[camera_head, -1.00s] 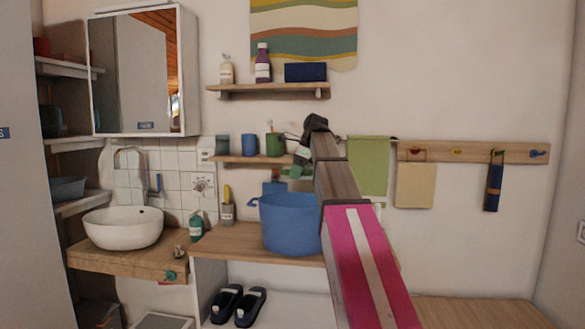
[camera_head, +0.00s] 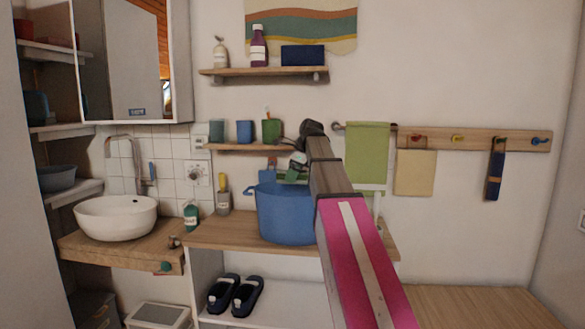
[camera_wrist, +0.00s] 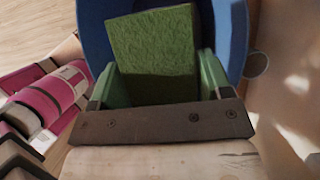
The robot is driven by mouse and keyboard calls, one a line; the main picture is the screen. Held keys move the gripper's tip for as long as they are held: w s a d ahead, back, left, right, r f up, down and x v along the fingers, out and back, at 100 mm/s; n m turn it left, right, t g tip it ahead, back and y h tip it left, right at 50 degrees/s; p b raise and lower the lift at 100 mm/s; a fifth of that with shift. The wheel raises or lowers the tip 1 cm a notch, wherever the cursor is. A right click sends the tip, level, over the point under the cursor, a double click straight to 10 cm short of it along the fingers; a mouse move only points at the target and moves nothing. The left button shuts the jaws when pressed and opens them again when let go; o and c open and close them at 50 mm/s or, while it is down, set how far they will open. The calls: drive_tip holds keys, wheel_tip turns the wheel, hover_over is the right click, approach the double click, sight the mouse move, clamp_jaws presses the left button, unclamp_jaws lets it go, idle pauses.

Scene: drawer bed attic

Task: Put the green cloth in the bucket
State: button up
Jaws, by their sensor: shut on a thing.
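The green cloth (camera_wrist: 153,45) is a flat, textured green piece, seen in the wrist view between the green fingers of my gripper (camera_wrist: 158,80). My gripper is shut on it. The blue bucket (camera_head: 285,215) stands on the wooden bench in the head view. In the wrist view its blue wall (camera_wrist: 236,35) curves around behind the cloth, so the cloth is over or within the bucket's mouth; its exact depth cannot be told. In the head view my gripper (camera_head: 290,174) is small and partly hidden by my arm, just above the bucket's rim.
A light green towel (camera_head: 367,153) hangs on a rail to the right of my arm. A small shelf (camera_head: 240,147) with cups is just above the bucket. A teal bottle (camera_head: 191,216) and the white sink (camera_head: 116,217) stand left. Dark slippers (camera_head: 235,295) lie below.

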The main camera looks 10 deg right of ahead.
drive_tip(key=shift+f, duration=2.2)
drive_tip(key=o, duration=0.7)
drive_tip(key=shift+r, duration=3.5)
